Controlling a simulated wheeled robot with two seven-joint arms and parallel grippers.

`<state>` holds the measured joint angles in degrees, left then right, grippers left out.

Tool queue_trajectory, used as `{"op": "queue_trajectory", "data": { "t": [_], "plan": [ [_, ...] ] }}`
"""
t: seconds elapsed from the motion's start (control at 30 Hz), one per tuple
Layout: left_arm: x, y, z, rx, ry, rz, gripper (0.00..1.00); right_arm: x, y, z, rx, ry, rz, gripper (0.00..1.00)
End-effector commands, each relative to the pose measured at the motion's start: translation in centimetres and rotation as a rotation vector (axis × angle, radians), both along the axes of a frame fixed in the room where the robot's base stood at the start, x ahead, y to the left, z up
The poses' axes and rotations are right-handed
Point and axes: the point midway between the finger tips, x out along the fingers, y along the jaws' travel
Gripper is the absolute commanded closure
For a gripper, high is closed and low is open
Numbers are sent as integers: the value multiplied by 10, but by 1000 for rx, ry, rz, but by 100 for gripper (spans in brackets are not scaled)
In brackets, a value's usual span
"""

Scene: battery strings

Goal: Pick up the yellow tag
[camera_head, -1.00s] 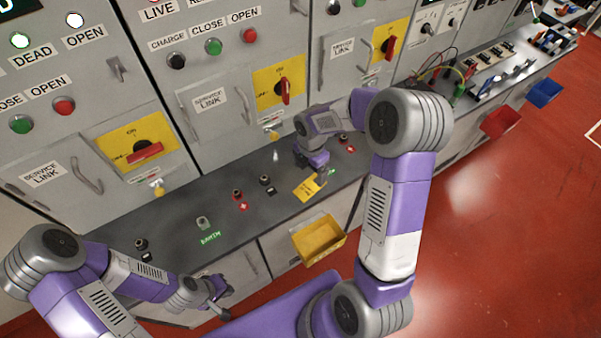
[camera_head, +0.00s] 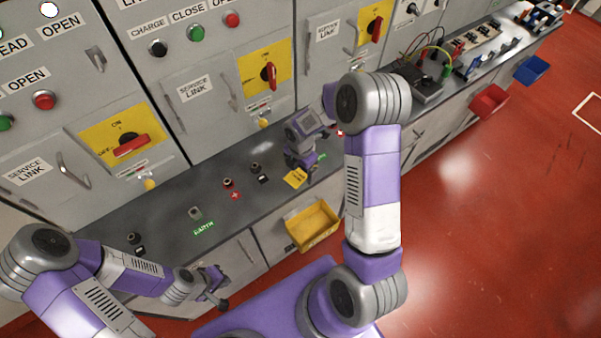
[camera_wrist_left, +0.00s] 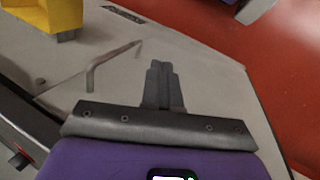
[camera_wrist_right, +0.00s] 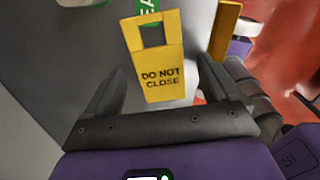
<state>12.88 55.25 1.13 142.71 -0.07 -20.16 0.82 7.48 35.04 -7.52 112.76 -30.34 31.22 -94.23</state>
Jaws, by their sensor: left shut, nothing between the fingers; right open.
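The yellow tag (camera_head: 294,179) lies on the grey worktop, close to its front edge, in the head view. In the right wrist view the tag (camera_wrist_right: 163,71) reads "DO NOT CLOSE" and has a rectangular opening at its upper end. My right gripper (camera_wrist_right: 160,80) is open and empty, with the tag showing between its fingers. I cannot tell whether they touch it. In the head view my right gripper (camera_head: 303,167) is at the tag's far side and may cover part of it. My left gripper (camera_head: 222,300) is shut and empty, low in front of the bench; its fingers (camera_wrist_left: 162,75) are together.
A yellow bin (camera_head: 313,229) hangs on the bench front below the tag. Red (camera_head: 488,101) and blue (camera_head: 532,71) bins hang further right. Terminals and a green "EARTH" label (camera_head: 203,229) sit on the worktop. Cabinets with switches and handles stand behind.

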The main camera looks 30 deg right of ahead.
Motion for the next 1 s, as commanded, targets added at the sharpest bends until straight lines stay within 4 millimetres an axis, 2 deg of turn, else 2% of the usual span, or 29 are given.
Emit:
{"op": "queue_trajectory", "data": {
  "t": [0.17,0.5,0.6,0.83,1.0],
  "plan": [
    [0,0,-2,0,0,0,100,0,0,-2,0,0,0,11],
    [0,0,-1,0,0,0,100,0,0,-2,0,0,0,63],
    [0,0,-1,0,0,0,100,0,0,-2,0,0,0,75],
    [0,0,1,0,0,0,100,0,0,3,0,-1,-1,75],
    [0,0,4,0,0,0,100,1,0,30,0,-5,-2,75]
  ]
}}
